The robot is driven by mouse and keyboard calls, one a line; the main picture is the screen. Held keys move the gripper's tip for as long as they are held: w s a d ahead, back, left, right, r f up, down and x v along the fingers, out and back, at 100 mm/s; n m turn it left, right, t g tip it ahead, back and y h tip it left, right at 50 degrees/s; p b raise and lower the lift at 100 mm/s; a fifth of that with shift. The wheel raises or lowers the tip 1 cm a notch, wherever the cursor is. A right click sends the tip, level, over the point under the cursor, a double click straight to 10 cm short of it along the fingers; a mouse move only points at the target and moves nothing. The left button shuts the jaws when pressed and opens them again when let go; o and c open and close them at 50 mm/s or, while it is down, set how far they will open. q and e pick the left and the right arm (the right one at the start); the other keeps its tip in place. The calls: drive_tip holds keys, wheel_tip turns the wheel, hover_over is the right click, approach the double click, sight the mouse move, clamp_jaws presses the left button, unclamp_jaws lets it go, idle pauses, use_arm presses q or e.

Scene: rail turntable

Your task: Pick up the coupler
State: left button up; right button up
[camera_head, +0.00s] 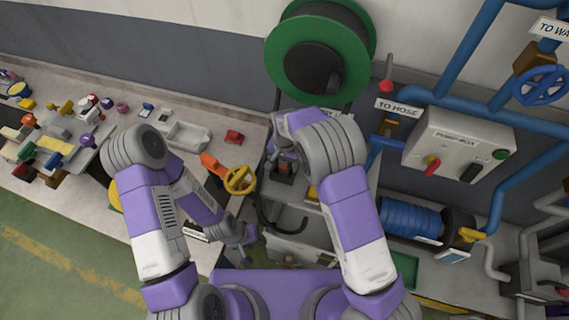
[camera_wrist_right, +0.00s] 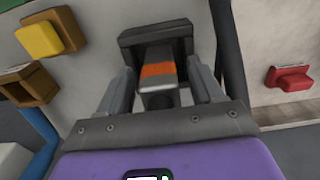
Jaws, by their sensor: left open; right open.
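The coupler, a grey piece with an orange band (camera_wrist_right: 158,73), sits in a dark bracket (camera_wrist_right: 155,33) in the right wrist view. My right gripper (camera_wrist_right: 160,82) is open, with one finger on each side of the coupler; I cannot tell whether they touch it. In the head view the coupler (camera_head: 286,167) is small and partly covered by my right arm. My left gripper (camera_head: 247,238) is open and empty, low beside the bench's front edge.
A green hose reel (camera_head: 320,50) hangs above the bracket. An orange valve with a yellow handwheel (camera_head: 240,180) stands left of it. A yellow block (camera_wrist_right: 38,40), a brown open block (camera_wrist_right: 28,84) and a red part (camera_wrist_right: 288,78) are nearby. The left bench holds several small parts.

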drive_tip(key=c, duration=1.2)
drive_tip(key=shift+w, duration=0.1)
drive_tip(key=shift+r, duration=0.1)
